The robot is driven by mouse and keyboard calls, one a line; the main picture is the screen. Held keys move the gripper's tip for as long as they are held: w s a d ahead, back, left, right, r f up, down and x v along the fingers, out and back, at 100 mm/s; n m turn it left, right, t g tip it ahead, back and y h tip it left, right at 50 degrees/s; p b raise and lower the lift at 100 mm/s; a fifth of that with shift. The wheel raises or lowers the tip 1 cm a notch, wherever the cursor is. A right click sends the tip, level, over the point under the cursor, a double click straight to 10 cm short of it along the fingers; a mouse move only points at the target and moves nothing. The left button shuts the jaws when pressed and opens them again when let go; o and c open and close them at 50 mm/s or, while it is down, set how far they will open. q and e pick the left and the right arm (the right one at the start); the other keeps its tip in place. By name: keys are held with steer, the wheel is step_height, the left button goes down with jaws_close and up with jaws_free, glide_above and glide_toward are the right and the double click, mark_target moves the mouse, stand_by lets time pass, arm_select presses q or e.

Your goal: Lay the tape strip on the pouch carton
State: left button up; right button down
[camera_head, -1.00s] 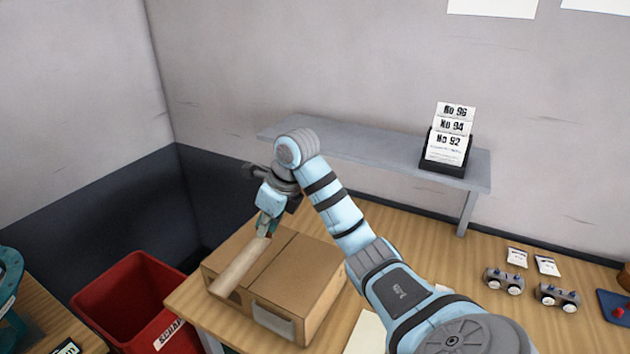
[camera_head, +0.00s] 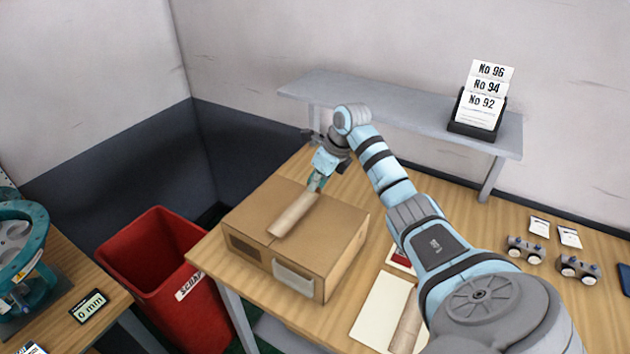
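The pouch carton (camera_head: 342,235), a brown cardboard box with a pale pocket on its front, stands at the left end of the wooden bench. A tan tape strip (camera_head: 293,214) is over the middle of its top, its long side running from back right to front left. It looks flat against the top, but I cannot tell whether it touches all along. My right gripper (camera_head: 317,184) points down at the strip's far end, with its fingers closed on that end. My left gripper is out of view.
A red scrap bin (camera_head: 155,262) stands left of the bench. A grey shelf (camera_head: 385,110) with a card holder (camera_head: 478,125) is behind. A pale sheet (camera_head: 380,308) with another tan strip (camera_head: 407,322) lies right of the carton. Small wheeled parts (camera_head: 525,250) sit farther right.

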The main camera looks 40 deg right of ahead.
steer(key=shift+s, duration=0.15)
stand_by(0.4)
steer(key=shift+p, duration=0.35)
stand_by(0.3)
steer(key=shift+f, duration=0.2)
stand_by(0.4)
steer(key=shift+f, duration=0.2)
